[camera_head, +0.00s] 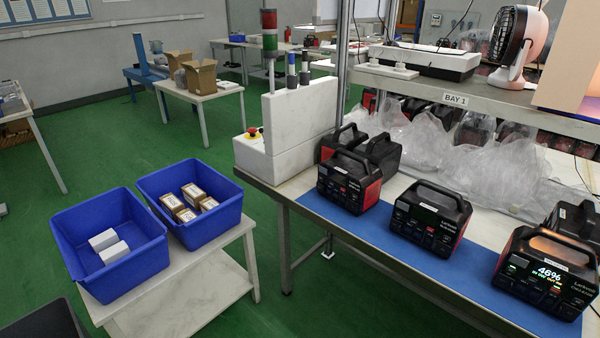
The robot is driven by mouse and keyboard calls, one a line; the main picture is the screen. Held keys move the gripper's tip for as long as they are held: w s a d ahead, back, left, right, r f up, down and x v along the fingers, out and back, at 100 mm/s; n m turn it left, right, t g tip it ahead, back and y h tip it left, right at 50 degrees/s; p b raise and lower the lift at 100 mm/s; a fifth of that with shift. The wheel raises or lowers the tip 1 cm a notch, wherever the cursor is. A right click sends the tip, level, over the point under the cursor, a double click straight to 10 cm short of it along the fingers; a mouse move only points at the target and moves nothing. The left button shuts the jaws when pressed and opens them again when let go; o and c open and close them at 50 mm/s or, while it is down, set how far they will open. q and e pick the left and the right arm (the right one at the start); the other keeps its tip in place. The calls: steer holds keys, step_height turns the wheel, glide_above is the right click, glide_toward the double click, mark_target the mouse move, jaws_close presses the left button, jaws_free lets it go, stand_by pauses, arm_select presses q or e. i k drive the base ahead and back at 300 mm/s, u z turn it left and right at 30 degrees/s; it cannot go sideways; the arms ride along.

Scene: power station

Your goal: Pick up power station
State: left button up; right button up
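Several black power stations with red sides and top handles stand upright on the workbench at the right. One (341,190) is at the left end of a blue mat (470,274), and another (425,218) is in the middle. A third power station (545,273) is at the right end, with a lit display that reads 46%. More power stations stand behind them, including one (383,152) at the back left and a partly hidden one (575,222) at the right edge. Neither of my grippers is in view.
Two blue bins, one with white boxes (107,198) and one with brown boxes (238,210), sit on a low table. Clear plastic bags (430,140) lie behind the power stations. A shelf marked BAY 1 (440,90) overhangs the bench. A white signal-light unit (290,130) stands at its left end.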

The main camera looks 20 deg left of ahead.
mark_target(348, 174)
steer(key=u, duration=0.1)
steer(key=i, duration=0.9)
steer(key=z, duration=0.35)
